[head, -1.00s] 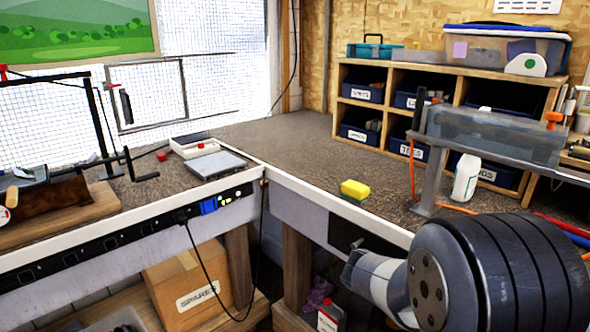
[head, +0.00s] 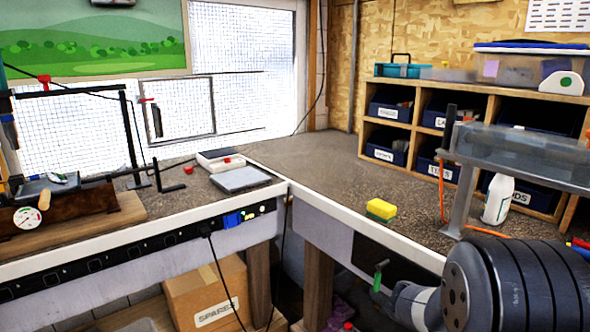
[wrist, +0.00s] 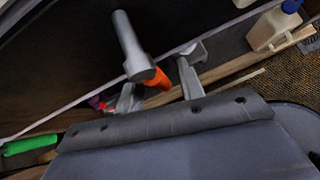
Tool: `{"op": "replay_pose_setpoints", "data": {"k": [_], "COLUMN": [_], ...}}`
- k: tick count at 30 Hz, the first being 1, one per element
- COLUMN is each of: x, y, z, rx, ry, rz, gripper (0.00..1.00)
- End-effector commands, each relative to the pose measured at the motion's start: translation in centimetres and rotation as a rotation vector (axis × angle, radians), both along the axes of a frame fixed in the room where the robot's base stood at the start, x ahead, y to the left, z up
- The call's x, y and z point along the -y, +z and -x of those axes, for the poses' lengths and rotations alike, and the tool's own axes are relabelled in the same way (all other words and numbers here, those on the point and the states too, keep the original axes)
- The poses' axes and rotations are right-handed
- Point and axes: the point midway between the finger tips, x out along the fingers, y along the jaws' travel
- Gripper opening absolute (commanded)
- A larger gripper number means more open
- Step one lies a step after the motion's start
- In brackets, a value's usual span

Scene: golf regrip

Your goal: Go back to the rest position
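My gripper (wrist: 158,90) shows in the wrist view with its two grey fingers spread apart. A grey rod with a rounded end and an orange piece (wrist: 159,82) show around the gap between the fingers; I see no clear grip on either. In the head view my arm is at the lower right, in front of the bench edge, with my gripper (head: 385,272) low and partly hidden by the wrist. A small green piece shows by the fingertip, and I cannot tell whether it touches.
The bench top (head: 330,180) has free room in the middle. A yellow-green sponge (head: 381,210) lies near its front edge. A white bottle (head: 497,199) and a grey stand are at the right. A cardboard box (head: 208,291) stands under the bench.

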Motion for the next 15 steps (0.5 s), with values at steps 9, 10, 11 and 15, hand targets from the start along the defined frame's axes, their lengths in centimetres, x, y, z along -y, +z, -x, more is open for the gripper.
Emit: {"op": "replay_pose_setpoints", "data": {"k": [9,10,11,15], "x": [-2.5,-2.9,-3.2,-5.1], "y": [3.1,3.6,4.0,5.9], "z": [1.3,1.5,1.7,2.5], "rx": [-0.029,-0.029,-0.029,-0.03], "ry": [0.005,0.005,0.004,0.006], "rz": [0.026,0.026,0.025,0.026], "gripper": [0.37,0.37,0.37,0.37]}}
